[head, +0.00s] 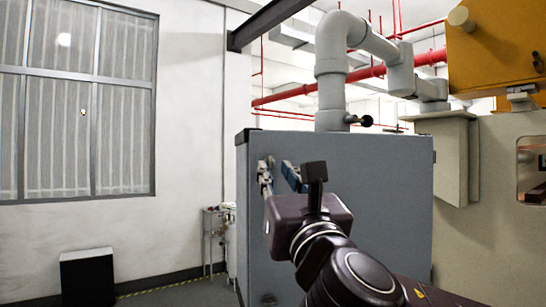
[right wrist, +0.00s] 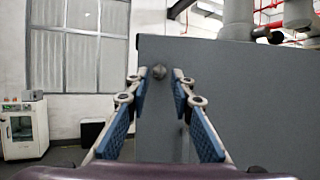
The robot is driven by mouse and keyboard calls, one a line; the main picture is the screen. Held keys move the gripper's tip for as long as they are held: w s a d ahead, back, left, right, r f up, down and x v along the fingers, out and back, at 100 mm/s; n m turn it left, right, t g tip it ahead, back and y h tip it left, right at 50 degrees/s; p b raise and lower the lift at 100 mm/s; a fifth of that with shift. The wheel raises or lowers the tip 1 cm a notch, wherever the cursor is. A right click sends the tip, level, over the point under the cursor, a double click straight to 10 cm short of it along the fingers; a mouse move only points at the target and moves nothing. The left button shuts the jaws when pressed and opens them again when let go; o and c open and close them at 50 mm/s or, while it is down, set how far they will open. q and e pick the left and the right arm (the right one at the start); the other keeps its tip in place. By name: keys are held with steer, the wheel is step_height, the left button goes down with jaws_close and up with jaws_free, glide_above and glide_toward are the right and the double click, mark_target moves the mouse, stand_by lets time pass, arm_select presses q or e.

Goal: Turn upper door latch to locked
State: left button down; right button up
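The grey cabinet (head: 385,200) stands ahead with its flat door facing me. My right gripper (head: 279,167) is at the upper left of the door. In the right wrist view its two blue-padded fingers (right wrist: 157,79) are spread open. The round knob of the upper latch (right wrist: 158,71) shows between the fingertips, near the door's left edge, with a gap on each side. I cannot tell which way the latch is turned. In the head view the gripper and arm hide it. A lower latch (head: 268,299) shows near the bottom left of the door. My left gripper is not in view.
Grey pipes (head: 332,70) rise above the cabinet top. A beige machine (head: 490,210) stands to the right. A window (head: 78,100) and a dark box (head: 88,275) are at the left. The floor left of the cabinet looks mostly clear.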

mark_target(270, 163)
steer(key=shift+p+x, duration=0.45)
steer(key=shift+x, duration=0.9)
steer(key=shift+r, duration=0.1)
jaws_close()
